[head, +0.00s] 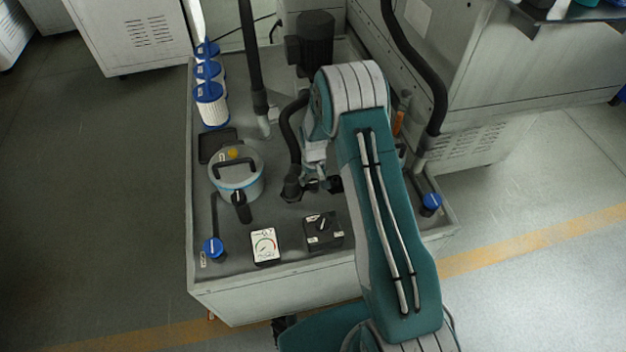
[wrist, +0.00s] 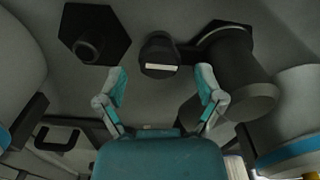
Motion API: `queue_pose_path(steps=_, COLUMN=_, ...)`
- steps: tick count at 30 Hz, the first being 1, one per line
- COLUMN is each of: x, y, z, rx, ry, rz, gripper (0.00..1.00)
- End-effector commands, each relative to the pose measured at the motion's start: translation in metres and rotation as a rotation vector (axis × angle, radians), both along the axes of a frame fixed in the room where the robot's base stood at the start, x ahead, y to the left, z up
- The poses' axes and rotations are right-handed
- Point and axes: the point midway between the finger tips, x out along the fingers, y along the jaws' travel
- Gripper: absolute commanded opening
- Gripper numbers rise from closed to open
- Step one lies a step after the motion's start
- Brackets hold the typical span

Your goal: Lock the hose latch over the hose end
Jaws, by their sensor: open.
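A thick black hose (head: 289,128) curves down to a hose end (head: 291,186) on the deck of the grey machine; in the wrist view the hose end (wrist: 236,70) stands at right on a dark flange. A small black part with a white stripe, seemingly the hose latch (wrist: 158,56), sits just beside it; it appears apart from the hose end, not over it. A dark hexagonal fitting (wrist: 88,38) with a round stub is on the latch's other side. My gripper (wrist: 161,74) is open and empty, its fingertips either side of the latch; in the head view my gripper (head: 318,172) is partly hidden by my arm.
A lidded pot (head: 236,180) with a black handle stands left of the hose. A gauge (head: 265,245) and a black switch box (head: 323,231) are at the front. Blue-capped filters (head: 210,103), a motor (head: 316,42) and blue valve handles (head: 213,248) surround the deck.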

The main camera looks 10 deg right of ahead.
Motion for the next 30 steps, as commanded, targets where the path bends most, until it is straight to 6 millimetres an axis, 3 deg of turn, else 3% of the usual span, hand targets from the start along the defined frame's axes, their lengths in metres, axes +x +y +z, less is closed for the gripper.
queue_pose_path(steps=9, x=0.002, y=0.001, z=0.067, rx=0.000, ry=-0.006, rz=0.000, gripper=0.88)
queue_pose_path(steps=15, x=0.003, y=0.001, z=0.098, rx=0.000, ry=-0.004, rz=0.000, gripper=0.88)
queue_pose_path(steps=30, x=0.002, y=0.001, z=0.107, rx=-0.001, ry=-0.002, rz=0.000, gripper=0.88)
